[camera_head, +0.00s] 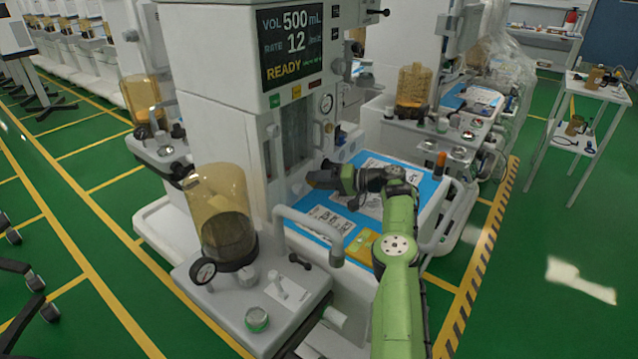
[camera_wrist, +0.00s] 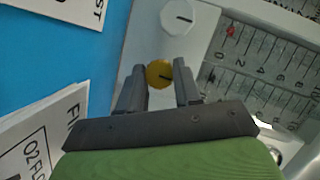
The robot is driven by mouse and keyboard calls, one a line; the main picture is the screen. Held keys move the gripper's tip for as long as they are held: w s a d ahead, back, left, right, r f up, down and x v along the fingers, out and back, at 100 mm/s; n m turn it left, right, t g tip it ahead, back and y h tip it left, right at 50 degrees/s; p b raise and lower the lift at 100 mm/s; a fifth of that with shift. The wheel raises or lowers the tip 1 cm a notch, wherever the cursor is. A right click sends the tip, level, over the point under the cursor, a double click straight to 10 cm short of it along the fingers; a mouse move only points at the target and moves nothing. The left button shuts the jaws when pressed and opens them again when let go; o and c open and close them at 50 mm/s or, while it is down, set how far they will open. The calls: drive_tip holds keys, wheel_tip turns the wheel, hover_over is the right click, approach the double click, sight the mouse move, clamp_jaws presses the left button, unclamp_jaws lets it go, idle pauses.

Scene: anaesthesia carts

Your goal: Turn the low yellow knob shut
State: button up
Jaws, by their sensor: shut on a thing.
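The low yellow knob (camera_wrist: 159,74) shows in the wrist view as a round yellow disc with a dark pointer line, below a white knob on the same panel. My gripper (camera_wrist: 160,84) has its two dark fingers on either side of the yellow knob, shut on it. In the head view my gripper (camera_head: 322,177) reaches the front of the cart's flowmeter panel at the end of my green arm. The yellow knob is hidden there by the gripper.
A white knob (camera_wrist: 177,17) sits just above the yellow one. Flowmeter scales (camera_wrist: 262,65) lie to the right. Below is a blue work surface (camera_head: 322,233) with printed sheets. A white rail (camera_head: 308,220) and an amber canister (camera_head: 222,215) stand to the left.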

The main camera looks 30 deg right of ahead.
idle(0.4)
drive_tip(key=o, duration=1)
drive_tip(key=shift+o, duration=0.2)
